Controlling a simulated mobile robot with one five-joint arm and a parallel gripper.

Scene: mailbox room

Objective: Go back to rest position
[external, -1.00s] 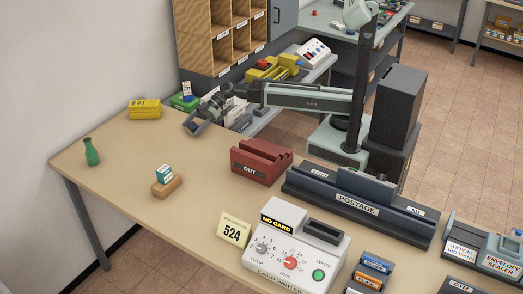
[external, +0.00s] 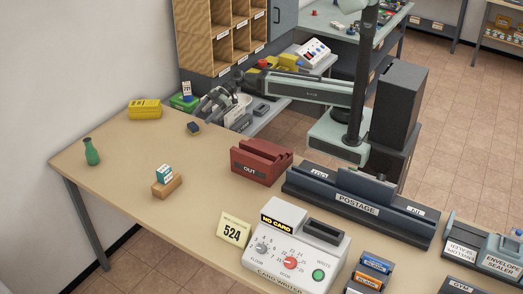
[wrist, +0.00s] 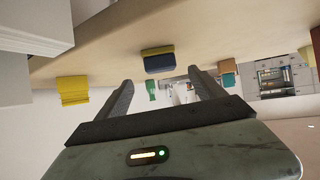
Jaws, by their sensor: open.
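My gripper (external: 208,105) is open and empty at the back edge of the table (external: 128,165), near the shelf unit. In the wrist view its two fingers (wrist: 160,78) are spread apart with nothing between them. A small dark blue block (external: 193,128) lies on the table just in front of my gripper, apart from it. The block also shows in the wrist view (wrist: 160,62), with a yellow edge, beyond the fingertips. The wrist view appears upside down.
A yellow box (external: 145,109), a green bottle (external: 92,152) and a teal-and-white box (external: 164,173) on a wooden block stand on the table. A red OUT tray (external: 261,162) and the POSTAGE unit (external: 358,204) are to the right. Pigeonholes (external: 225,35) rise behind. The table's left middle is clear.

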